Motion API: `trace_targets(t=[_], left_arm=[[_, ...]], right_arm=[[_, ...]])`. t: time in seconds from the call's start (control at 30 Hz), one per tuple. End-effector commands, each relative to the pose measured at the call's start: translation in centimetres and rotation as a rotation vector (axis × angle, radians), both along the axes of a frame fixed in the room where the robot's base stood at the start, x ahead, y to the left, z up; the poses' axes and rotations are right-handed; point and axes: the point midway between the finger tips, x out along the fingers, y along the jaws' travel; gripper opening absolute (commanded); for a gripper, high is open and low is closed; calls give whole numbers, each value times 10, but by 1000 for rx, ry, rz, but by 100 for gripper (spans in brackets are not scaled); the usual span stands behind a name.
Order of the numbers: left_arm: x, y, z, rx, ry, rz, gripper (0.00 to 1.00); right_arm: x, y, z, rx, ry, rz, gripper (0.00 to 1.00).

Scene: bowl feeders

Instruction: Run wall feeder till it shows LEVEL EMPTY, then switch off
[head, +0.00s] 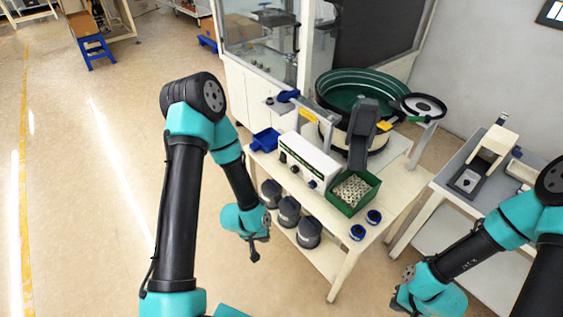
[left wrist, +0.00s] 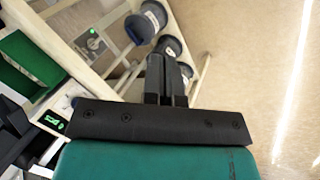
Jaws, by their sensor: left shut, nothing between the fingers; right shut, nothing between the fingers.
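The bowl feeder has a dark green bowl (head: 340,85) on the table in the head view. A white control box (head: 311,160) with knobs stands in front of it. I cannot read any level text. My left gripper (head: 255,257) is shut and empty, low in front of the table and apart from the control box. Its shut fingers also show in the left wrist view (left wrist: 166,70). My right arm enters at the lower right of the head view; its gripper is not visible.
A green bin (head: 349,209) full of small metal parts sits at the table's front right. Several grey-topped pots (head: 289,210) stand on the lower shelf. A blue tray (head: 265,141) is at the table's left. A side table (head: 447,183) stands right.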

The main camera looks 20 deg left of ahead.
Motion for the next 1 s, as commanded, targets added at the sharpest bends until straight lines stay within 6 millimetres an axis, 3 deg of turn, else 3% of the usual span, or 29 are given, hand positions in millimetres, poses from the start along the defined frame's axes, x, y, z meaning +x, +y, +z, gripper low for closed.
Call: trace_targets(t=[0.2,0.5,0.8,1.0], left_arm=[[75,31,1,-101,-141,206,0],[162,81,21,-310,-306,437,0],[221,132,53,-559,-405,577,0],[236,150,67,-659,-419,607,0]], right_arm=[[0,0,0,0,0,0,0],[0,0,0,0,0,0,0],[0,0,0,0,0,0,0],[0,0,0,0,0,0,0]])
